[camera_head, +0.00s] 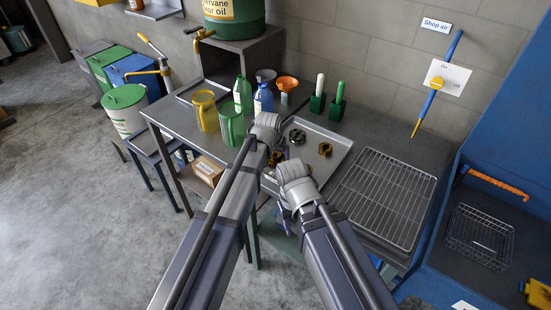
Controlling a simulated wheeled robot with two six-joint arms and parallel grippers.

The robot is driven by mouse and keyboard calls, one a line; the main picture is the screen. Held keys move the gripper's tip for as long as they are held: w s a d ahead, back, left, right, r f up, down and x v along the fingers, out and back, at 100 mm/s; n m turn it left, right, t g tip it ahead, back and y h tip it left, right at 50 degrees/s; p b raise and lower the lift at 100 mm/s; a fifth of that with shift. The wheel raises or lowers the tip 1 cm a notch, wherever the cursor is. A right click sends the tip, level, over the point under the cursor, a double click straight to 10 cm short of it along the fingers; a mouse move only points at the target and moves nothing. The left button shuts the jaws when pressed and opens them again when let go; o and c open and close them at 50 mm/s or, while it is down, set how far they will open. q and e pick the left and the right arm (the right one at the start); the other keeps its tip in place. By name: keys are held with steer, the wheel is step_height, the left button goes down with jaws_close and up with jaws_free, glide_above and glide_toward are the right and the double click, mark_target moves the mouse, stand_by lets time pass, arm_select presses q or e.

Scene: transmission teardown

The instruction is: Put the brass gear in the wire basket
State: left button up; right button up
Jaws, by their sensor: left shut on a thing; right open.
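My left gripper (272,150) is over the left part of the metal tray (338,166) on the bench. It is shut on a brass-coloured gear (276,158), mostly hidden by my wrist. My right gripper (299,190) is lower, over the tray's near edge; it is open, its fingers mostly hidden behind the wrist. Another brass-coloured part (325,149) lies on the tray, with a dark gear (297,136) to its left. The wire basket (480,237) stands at the right on the blue-walled bench and looks empty.
A wire rack (383,197) lies right of the tray. Yellow (205,110) and green (231,125) jugs, bottles and an orange funnel (287,84) stand at the back left. An orange-handled tool (497,184) is behind the basket.

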mark_target(275, 156)
arm_select(q)
jaws_close()
steer(key=shift+r, duration=0.15)
step_height(275, 156, up, 10)
steer(key=p, duration=1)
